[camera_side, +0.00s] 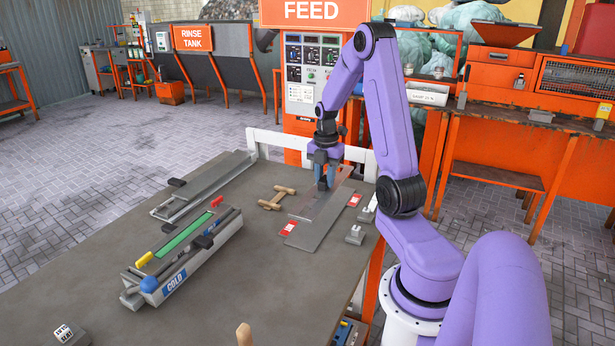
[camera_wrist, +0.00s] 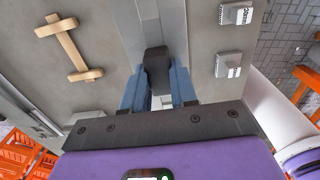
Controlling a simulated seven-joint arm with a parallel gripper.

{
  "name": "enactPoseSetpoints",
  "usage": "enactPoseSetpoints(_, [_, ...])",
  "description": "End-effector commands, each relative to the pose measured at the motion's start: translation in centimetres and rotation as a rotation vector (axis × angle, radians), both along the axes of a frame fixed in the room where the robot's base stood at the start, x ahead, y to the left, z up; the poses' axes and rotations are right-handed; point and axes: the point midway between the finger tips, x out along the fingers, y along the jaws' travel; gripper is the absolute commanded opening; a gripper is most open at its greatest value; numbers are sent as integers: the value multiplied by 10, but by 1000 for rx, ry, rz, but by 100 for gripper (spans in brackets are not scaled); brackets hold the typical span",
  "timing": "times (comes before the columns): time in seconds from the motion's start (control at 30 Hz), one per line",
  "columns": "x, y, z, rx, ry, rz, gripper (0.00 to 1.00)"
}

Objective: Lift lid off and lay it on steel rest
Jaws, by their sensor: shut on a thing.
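My gripper (camera_side: 325,184) points down over the right part of the table. In the wrist view, its blue fingers (camera_wrist: 158,88) are shut on a dark handle (camera_wrist: 157,62). The handle stands over a long, shiny metal lid (camera_side: 322,203), which also shows in the wrist view (camera_wrist: 165,20). A flat grey steel rest (camera_side: 320,232) lies under or beside the lid, between two red tags. I cannot tell whether the lid touches it. A long trough marked COLD (camera_side: 172,281) with a green strip stands left of the gripper. Another long steel channel (camera_side: 212,180) lies behind it.
A wooden piece (camera_side: 276,198) lies left of the lid; it also shows in the wrist view (camera_wrist: 68,45). Small labelled grey blocks (camera_side: 355,235) stand to the right. A white rail (camera_side: 300,145) edges the table's back. The front middle of the table is mostly bare.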

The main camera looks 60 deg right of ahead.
Motion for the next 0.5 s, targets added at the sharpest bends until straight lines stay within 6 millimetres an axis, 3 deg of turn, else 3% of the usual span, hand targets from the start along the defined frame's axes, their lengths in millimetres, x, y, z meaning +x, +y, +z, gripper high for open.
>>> enactPoseSetpoints(0.5, [0, 0, -7, 0, 0, 0, 0])
